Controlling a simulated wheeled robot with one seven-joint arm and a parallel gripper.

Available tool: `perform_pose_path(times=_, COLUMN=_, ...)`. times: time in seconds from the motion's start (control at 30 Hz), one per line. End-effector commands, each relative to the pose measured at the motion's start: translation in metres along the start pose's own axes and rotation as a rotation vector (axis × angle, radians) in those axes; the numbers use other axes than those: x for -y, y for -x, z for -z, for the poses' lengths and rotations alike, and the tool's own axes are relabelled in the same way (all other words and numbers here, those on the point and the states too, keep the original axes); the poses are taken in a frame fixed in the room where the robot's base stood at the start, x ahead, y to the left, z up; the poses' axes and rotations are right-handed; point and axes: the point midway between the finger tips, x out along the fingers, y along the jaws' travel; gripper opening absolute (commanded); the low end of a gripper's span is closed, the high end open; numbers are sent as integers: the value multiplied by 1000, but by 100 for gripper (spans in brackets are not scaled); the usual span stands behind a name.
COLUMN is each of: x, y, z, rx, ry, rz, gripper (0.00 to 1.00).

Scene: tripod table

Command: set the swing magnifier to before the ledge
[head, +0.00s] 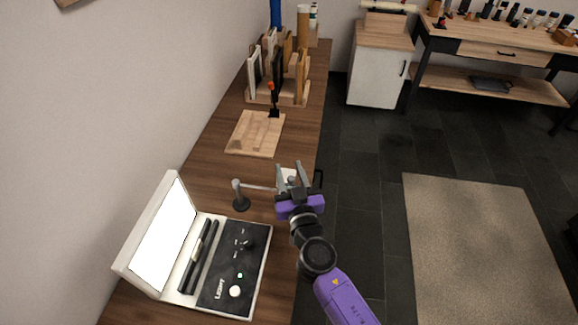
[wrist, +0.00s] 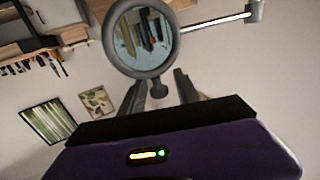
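The swing magnifier (head: 240,198) stands on the wooden table, with a dark round base, a short grey post and a thin arm reaching right to my gripper. In the wrist view its round lens (wrist: 140,38) sits in a grey ring, with a short grip tab (wrist: 158,89) below it. My gripper (head: 292,175) is at the lens end, over the table's right edge. In the wrist view my gripper (wrist: 159,90) has its fingers apart on either side of the tab, with small gaps showing. I cannot pick out the ledge for certain.
A white lit case (head: 225,265) with a black panel lies open in front of the magnifier. Behind are a wooden board (head: 256,133) and a rack (head: 279,75) of upright pieces. A black loop (head: 318,181) shows beside my gripper. Bare tabletop lies between magnifier and board.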

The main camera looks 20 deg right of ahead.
Motion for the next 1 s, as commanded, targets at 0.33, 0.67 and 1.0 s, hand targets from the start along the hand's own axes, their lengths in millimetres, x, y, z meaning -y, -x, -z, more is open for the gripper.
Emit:
perform_pose_path(times=0.33, x=0, y=-9, z=0, rx=1, ry=0, rz=0, gripper=38)
perform_pose_path(times=0.67, x=0, y=-8, z=0, rx=0, ry=0, rz=0, gripper=0)
perform_pose_path(times=1.0, x=0, y=-8, z=0, rx=0, ry=0, rz=0, gripper=0)
